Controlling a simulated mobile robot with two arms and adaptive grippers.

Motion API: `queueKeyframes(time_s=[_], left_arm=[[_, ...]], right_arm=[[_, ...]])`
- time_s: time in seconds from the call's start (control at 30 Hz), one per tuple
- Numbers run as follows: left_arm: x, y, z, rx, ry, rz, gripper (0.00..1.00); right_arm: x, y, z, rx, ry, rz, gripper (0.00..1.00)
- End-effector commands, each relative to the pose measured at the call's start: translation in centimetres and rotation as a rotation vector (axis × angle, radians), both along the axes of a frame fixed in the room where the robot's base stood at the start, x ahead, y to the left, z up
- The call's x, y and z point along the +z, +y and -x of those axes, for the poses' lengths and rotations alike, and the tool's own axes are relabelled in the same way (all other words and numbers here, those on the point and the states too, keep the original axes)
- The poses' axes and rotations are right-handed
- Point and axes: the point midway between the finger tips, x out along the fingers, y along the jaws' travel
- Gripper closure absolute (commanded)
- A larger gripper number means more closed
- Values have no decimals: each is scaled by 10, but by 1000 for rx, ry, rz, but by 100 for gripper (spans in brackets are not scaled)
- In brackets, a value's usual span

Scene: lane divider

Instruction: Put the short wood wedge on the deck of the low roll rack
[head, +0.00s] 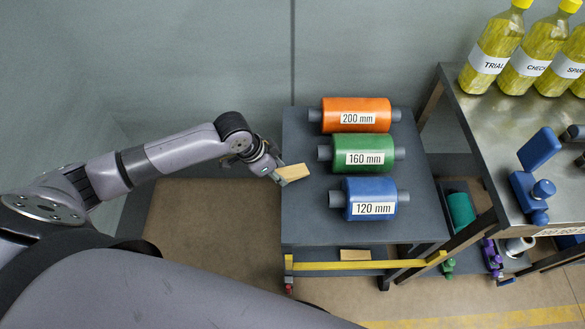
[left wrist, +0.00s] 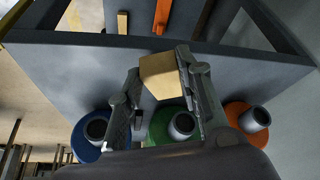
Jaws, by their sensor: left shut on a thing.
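The short wood wedge (head: 293,173) is a pale tan block at the left part of the dark grey deck of the low roll rack (head: 302,222). My left gripper (head: 279,176) is shut on it, coming in from the left. In the left wrist view the wedge (left wrist: 160,75) sits between the two fingers (left wrist: 163,98). I cannot tell whether the wedge touches the deck. On the deck lie an orange 200 mm roll (head: 357,104), a green 160 mm roll (head: 385,141) and a blue 120 mm roll (head: 384,184), right of the wedge. My right gripper is out of view.
Another tan wood piece (head: 355,254) lies under the deck, near a yellow bar (head: 345,265). A metal table (head: 470,106) at the right holds several yellow bottles (head: 497,48) and a blue device (head: 530,190). The deck's left strip is bare in front of the wedge.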

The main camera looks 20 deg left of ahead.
Motion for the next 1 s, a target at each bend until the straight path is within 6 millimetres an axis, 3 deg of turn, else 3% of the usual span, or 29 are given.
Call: queueKeyframes(time_s=[0.3,0.47,0.8,0.83,1.0], left_arm=[[1,-32,-31,-1,-2,2,88],[-15,-30,-30,0,2,-2,88],[-17,-30,-30,0,1,-1,88],[-18,-30,-30,-1,0,-1,67],[-17,-30,-30,-1,0,-2,55]], right_arm=[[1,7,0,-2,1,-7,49],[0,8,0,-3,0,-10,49],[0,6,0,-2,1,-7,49],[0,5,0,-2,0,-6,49],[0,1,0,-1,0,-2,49]])
